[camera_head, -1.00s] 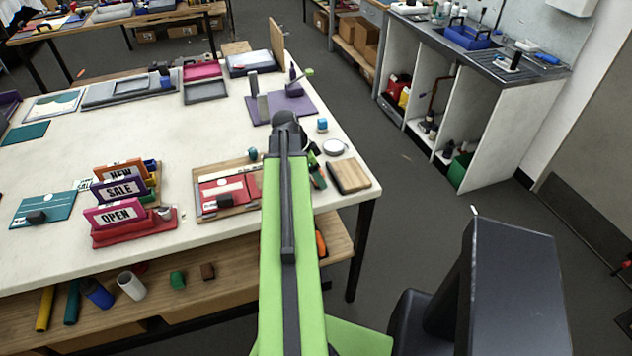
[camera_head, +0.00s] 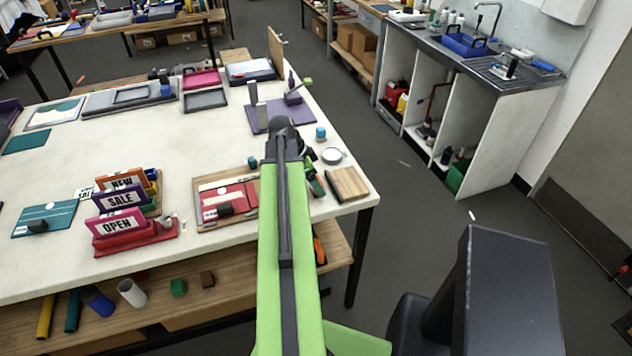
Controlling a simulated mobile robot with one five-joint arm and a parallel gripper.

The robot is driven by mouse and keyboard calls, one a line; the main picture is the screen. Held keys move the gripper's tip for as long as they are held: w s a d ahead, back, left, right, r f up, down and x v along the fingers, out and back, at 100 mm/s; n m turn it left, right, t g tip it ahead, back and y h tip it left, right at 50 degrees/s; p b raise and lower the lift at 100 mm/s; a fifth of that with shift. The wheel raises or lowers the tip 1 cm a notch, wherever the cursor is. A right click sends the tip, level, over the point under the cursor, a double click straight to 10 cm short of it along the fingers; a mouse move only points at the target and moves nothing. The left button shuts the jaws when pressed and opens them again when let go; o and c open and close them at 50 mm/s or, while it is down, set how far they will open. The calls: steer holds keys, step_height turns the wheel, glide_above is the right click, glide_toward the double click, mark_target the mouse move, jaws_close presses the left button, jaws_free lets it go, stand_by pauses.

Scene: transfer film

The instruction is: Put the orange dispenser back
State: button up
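An orange object (camera_head: 319,250) shows on the lower wooden shelf, just right of my arm; it may be the orange dispenser. My arm hides part of it, and its shape is unclear. My green arm reaches forward from the bottom of the view over the table's right part, ending in a dark joint. My gripper's fingers are not visible, so I cannot tell whether they hold anything.
The white table (camera_head: 130,160) carries a sign stand (camera_head: 136,240), a wooden-framed red board (camera_head: 225,204), a purple mat (camera_head: 282,112) and a wooden block (camera_head: 347,184). A sink counter (camera_head: 480,62) stands back right. The grey floor between them is mostly clear.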

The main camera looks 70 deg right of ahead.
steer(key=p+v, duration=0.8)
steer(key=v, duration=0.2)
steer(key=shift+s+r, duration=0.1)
